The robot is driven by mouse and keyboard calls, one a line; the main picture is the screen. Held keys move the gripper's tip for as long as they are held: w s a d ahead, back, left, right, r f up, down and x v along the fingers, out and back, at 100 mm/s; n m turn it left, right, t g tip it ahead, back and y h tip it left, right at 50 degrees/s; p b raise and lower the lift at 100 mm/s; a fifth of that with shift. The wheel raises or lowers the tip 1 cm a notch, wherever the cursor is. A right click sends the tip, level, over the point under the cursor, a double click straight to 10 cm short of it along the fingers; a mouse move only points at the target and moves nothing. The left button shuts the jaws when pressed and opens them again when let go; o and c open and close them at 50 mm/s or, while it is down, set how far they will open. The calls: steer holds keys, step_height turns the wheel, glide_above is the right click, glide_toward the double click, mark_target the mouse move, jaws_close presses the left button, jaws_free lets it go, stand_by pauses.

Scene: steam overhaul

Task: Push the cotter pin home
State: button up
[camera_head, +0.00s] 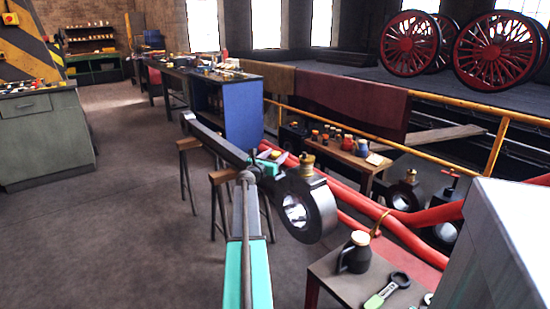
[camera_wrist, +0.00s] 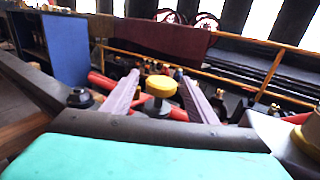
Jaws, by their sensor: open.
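The black connecting rod (camera_head: 222,142) lies across trestles, its large ringed end (camera_head: 318,212) at the right with a brass oil cup (camera_head: 307,160) on top. My gripper (camera_wrist: 160,78) is open, its two fingers spread apart in the wrist view. A yellow-topped knob (camera_wrist: 160,87) on a dark stem shows between the fingers. I cannot tell whether it is the cotter pin, nor whether a finger touches it. In the head view my arm covers the middle of the rod. No cotter pin can be made out for certain.
A small table (camera_head: 335,278) with a dark can (camera_head: 355,252) and a green-handled tool (camera_head: 381,293) stands front right. Red pipes (camera_head: 375,212) and a yellow railing (camera_head: 497,145) run behind the rod. Open floor (camera_head: 125,230) lies to the left.

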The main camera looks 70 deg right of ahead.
steer(key=shift+d, duration=0.1)
jaws_close()
steer(key=shift+w+f+b, duration=0.1)
steer(key=shift+f+b, duration=0.9)
steer(key=shift+f, duration=1)
steer(key=shift+c, duration=0.5)
jaws_free()
steer(key=shift+f, duration=0.15)
steer(key=shift+o, duration=0.5)
